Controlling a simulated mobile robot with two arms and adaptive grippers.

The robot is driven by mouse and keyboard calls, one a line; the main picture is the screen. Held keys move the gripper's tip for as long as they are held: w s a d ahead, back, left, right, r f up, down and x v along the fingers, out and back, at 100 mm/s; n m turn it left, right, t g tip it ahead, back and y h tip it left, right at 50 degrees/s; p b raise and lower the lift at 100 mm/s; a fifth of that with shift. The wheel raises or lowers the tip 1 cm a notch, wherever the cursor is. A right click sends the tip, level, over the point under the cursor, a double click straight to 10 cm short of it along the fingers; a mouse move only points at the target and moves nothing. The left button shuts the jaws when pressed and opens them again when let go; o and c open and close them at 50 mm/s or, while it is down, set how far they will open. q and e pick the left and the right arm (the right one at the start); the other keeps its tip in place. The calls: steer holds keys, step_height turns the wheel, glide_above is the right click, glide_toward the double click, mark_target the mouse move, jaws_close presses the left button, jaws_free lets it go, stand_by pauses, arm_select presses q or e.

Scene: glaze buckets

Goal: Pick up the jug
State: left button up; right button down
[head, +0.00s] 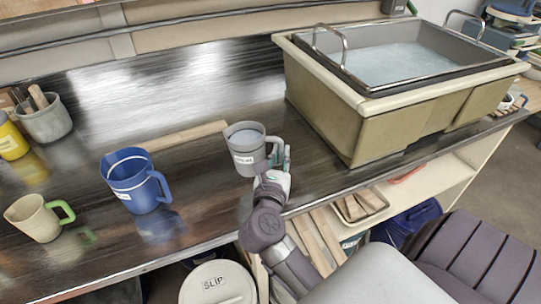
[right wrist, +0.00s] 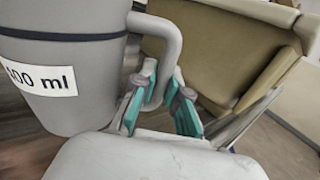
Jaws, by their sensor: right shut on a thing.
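A grey jug (head: 244,158) with a white label and a pale filling is upright at the middle of the dark worktop. In the right wrist view the jug (right wrist: 70,75) fills the left side, with a dark band and "00 ml" readable on its label. My right gripper (head: 280,162) is shut on the jug's handle, which shows between the teal-padded fingers (right wrist: 160,98) in the right wrist view. I cannot tell whether the jug's base touches the worktop. A blue jug (head: 138,183) and a cream jug (head: 34,220) with a green handle stand to the left. My left gripper is not in view.
A large tan basin (head: 345,125) with metal handles and pale liquid stands close on the right. A wooden strip (head: 185,136) lies behind the jugs. A grey pot (head: 47,120) with wooden tools and a yellow container (head: 11,140) are at far left. A "SLIP" bucket lid (head: 215,285) is below the front edge.

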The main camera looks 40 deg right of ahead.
steer(key=s+d+r, duration=0.1)
steer(key=s+r, duration=0.2)
steer(key=s, duration=0.2)
steer(key=shift+d+r, duration=0.2)
steer(key=shift+d, duration=0.1)
steer(key=shift+s, duration=0.1)
stand_by(0.4)
steer(key=shift+r, duration=0.1)
stand_by(1.4)
